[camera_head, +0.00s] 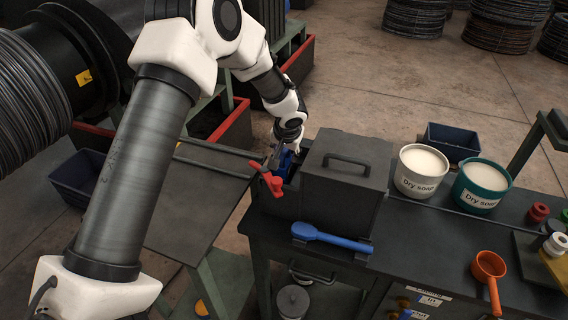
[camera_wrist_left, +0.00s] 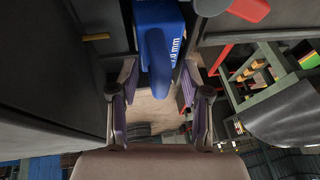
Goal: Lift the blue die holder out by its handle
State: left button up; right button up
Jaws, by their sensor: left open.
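The blue die holder (camera_head: 285,163) sits in the dark box beside the lidded housing, partly hidden by my left gripper in the head view. In the left wrist view the blue die holder (camera_wrist_left: 158,12) shows at the top, with white lettering, and its blue handle (camera_wrist_left: 158,65) points down between my fingers. My left gripper (camera_head: 278,150) is open above it. In the wrist view the fingers of my left gripper (camera_wrist_left: 156,95) stand on both sides of the handle, with gaps visible. My right gripper is not in view.
A red lever (camera_head: 270,183) stands close to the die holder, at the box edge. The dark lidded housing (camera_head: 345,170) with a handle is just right. A blue scoop (camera_head: 330,238) lies in front. Two soap tubs (camera_head: 421,172) and an orange ladle (camera_head: 488,266) are further right.

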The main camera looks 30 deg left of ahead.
pick_arm(q)
jog(key=shift+w+f, duration=0.1)
jog(key=shift+s+d+r, duration=0.1)
jog(key=shift+s+r, duration=0.25)
jog(key=shift+s, duration=0.1)
grip_shut()
jog(key=shift+w, duration=0.1)
